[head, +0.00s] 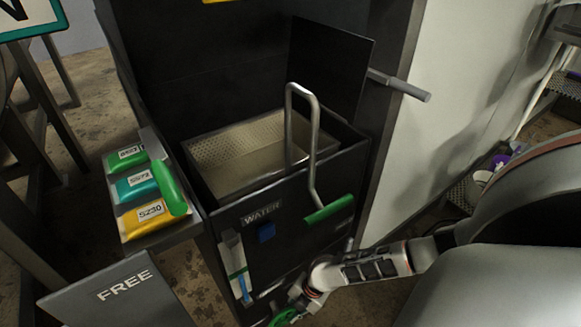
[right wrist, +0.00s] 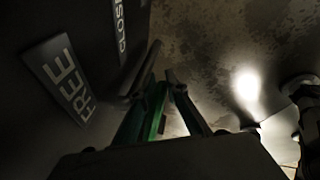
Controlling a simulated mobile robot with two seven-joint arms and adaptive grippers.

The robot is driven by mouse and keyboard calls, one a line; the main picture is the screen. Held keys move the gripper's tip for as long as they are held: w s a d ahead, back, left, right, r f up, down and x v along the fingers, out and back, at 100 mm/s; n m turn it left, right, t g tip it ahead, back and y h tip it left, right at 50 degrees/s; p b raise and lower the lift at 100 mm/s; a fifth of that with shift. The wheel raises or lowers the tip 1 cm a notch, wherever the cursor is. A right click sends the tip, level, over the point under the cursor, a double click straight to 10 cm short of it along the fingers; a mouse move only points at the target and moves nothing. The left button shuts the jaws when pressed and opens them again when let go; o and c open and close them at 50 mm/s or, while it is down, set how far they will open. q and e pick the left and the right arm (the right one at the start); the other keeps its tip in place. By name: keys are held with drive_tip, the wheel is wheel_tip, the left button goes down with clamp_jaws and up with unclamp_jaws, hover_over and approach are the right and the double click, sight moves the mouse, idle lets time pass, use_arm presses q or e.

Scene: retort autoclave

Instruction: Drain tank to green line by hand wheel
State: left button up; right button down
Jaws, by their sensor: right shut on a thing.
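The black tank (head: 225,213) stands in the middle of the head view, marked WATER, with an open top. A sight gauge (head: 232,250) on its front has a thin green line (head: 238,273) across it. Blue shows in the gauge's lower part; whether its top is exactly at the line is too small to tell. The green hand wheel (head: 284,318) is low on the front, cut off by the bottom edge. My right gripper (head: 298,304) is shut on the wheel; a green part (right wrist: 157,115) shows between its fingers (right wrist: 158,95). My left gripper is out of view.
A perforated basket (head: 215,152) sits in the tank. A bent rod with a green grip (head: 330,208) rises over its front. Labelled pouches (head: 143,216) lie on a side shelf (head: 170,229). A grey FREE panel (head: 118,297) stands front left; FREE lettering (right wrist: 62,78) shows in the wrist view.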

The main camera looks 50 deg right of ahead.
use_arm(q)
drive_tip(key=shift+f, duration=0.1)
use_arm(e)
drive_tip(key=shift+s+a+f, duration=0.1)
drive_tip(key=shift+s+a, duration=0.05)
drive_tip(key=shift+s, duration=0.05)
drive_tip(key=c, duration=2)
unclamp_jaws()
drive_tip(key=shift+c, duration=0.2)
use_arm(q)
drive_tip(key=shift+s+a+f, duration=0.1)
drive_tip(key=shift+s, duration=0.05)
use_arm(e)
drive_tip(key=shift+w, duration=0.1)
drive_tip(key=shift+d+r, duration=0.35)
drive_tip(key=shift+r, duration=0.25)
drive_tip(key=v, duration=1)
drive_tip(key=shift+r, duration=0.4)
drive_tip(key=shift+a, duration=0.1)
